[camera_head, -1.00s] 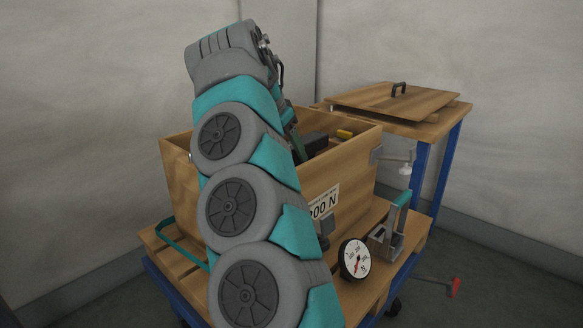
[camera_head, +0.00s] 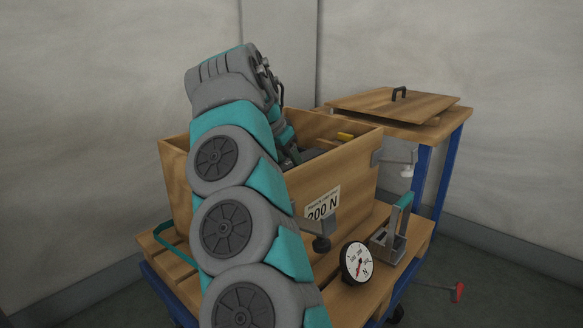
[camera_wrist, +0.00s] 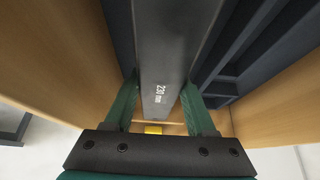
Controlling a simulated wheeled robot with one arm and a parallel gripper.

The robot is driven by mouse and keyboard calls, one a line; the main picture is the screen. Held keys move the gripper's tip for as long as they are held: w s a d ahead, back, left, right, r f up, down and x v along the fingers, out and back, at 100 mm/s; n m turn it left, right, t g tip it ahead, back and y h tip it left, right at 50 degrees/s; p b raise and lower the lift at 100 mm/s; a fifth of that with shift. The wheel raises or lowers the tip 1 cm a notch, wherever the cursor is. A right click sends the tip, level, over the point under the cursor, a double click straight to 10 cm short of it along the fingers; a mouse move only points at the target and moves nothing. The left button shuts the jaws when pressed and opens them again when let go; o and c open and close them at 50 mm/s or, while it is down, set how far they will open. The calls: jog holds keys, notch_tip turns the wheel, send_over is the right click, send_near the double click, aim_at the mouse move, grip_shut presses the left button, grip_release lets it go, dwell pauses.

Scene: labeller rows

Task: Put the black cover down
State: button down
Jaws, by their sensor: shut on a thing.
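A long dark grey-black piece with white lettering, which I take to be the black cover (camera_wrist: 165,50), lies between my fingers in the wrist view. My gripper (camera_wrist: 160,92) is shut on it, with one teal finger along each side. In the head view my gripper (camera_head: 287,145) reaches down into the open wooden box (camera_head: 345,180), partly hidden behind my arm. The cover's underside and far end are hidden. I cannot tell whether it touches anything below.
A dark ribbed part (camera_wrist: 240,60) is close to the cover's right. A yellow piece (camera_head: 345,136) is by the box's far wall. A gauge (camera_head: 356,262) and a teal-handled clamp (camera_head: 392,228) stand before the box. A side table (camera_head: 446,124) holds a wooden lid (camera_head: 372,103).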

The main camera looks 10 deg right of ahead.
jog(key=shift+f+b, duration=0.45)
jog(key=shift+b, duration=0.05)
jog(key=shift+c, duration=1.1)
grip_release()
jog(key=shift+r, duration=0.1)
jog(key=shift+r+p, duration=0.8)
jog(key=shift+p, duration=0.3)
jog(key=p+v, duration=0.2)
jog(key=v, duration=0.8)
jog(key=shift+p, duration=0.35)
jog(key=shift+p+v, duration=0.6)
jog(key=shift+v, duration=0.2)
jog(key=shift+a, duration=0.15)
